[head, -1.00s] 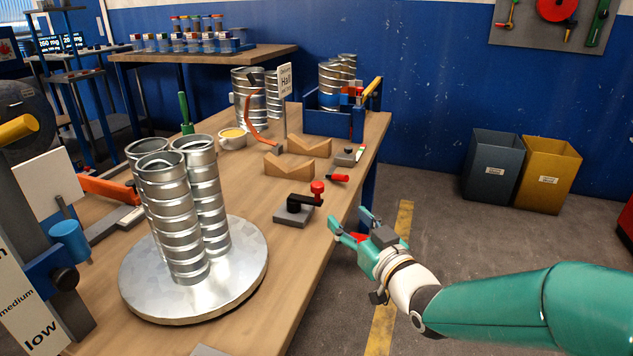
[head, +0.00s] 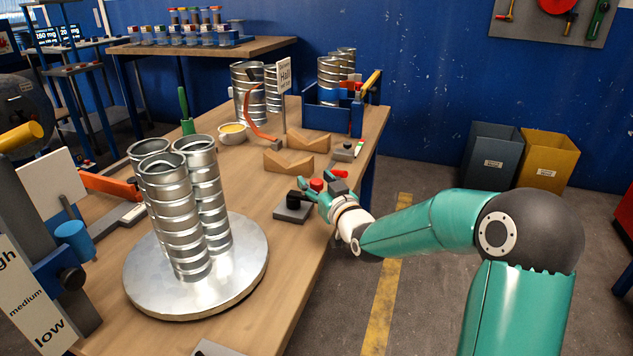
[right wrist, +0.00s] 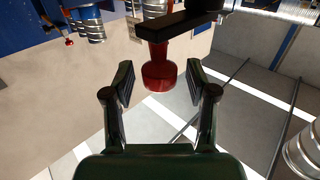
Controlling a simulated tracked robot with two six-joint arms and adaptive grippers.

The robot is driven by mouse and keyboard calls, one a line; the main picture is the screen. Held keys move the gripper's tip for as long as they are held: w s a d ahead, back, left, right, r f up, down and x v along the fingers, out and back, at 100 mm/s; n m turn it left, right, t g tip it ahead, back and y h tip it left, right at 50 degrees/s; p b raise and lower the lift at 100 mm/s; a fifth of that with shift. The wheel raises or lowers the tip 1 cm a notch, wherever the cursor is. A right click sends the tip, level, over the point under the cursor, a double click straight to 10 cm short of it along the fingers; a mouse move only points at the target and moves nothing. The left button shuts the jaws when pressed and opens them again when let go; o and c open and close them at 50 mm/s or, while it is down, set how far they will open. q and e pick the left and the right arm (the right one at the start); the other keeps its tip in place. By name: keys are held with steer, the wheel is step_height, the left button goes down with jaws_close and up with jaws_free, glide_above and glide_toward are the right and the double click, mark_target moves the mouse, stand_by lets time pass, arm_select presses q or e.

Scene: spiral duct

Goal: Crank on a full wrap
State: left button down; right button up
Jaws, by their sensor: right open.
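The crank is a black arm on a grey base (head: 292,210) near the table's right edge, with a red knob (head: 317,184) at its end. In the right wrist view the red knob (right wrist: 159,72) hangs from the black crank arm (right wrist: 180,27), just ahead of and between the finger pads. My right gripper (head: 318,190) is at the knob in the head view; in the wrist view its two fingers (right wrist: 160,85) are spread apart and not touching the knob. Spiral metal ducts (head: 185,205) stand upright on a round metal plate (head: 230,285). My left gripper is not in view.
Wooden V-blocks (head: 288,162) and a small red-handled piece (head: 340,174) lie behind the crank. A blue crate (head: 335,115) holds more ducts at the back. A low-medium-high panel (head: 30,305) stands at left. Floor right of the table is open, with bins (head: 545,160) beyond.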

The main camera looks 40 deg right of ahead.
jaws_close()
stand_by(0.4)
steer(key=shift+w+y, duration=0.2)
steer(key=shift+y, duration=0.1)
